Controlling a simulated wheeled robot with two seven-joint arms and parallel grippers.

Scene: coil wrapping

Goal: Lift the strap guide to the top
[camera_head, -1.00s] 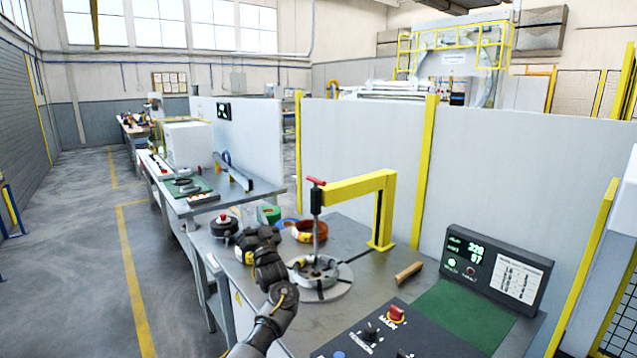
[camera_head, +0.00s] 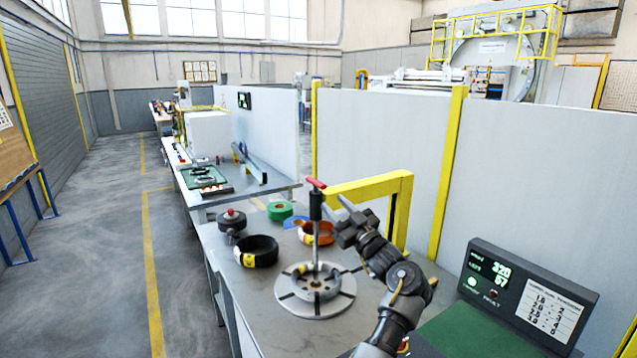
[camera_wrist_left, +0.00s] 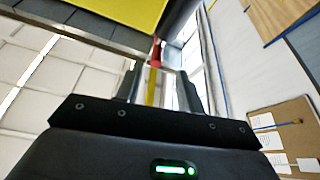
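A vertical rod (camera_head: 316,245) stands over the round slotted turntable (camera_head: 340,302). At its top is a black cylinder (camera_head: 316,206) with a red handle (camera_head: 316,184), beside the yellow gantry arm (camera_head: 365,188). I take this assembly for the strap guide. My left gripper (camera_head: 341,219) is just right of the rod, below the gantry arm, and looks apart from the rod. In the left wrist view its two fingers (camera_wrist_left: 160,88) are spread, with the red handle (camera_wrist_left: 155,52) showing beyond them and nothing held. My right gripper is not in view.
A black coil (camera_head: 256,251), an orange coil (camera_head: 318,233) and a green roll (camera_head: 280,210) lie on the bench left of and behind the turntable. A display console (camera_head: 525,292) stands at the right. A grey partition (camera_head: 560,160) is behind.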

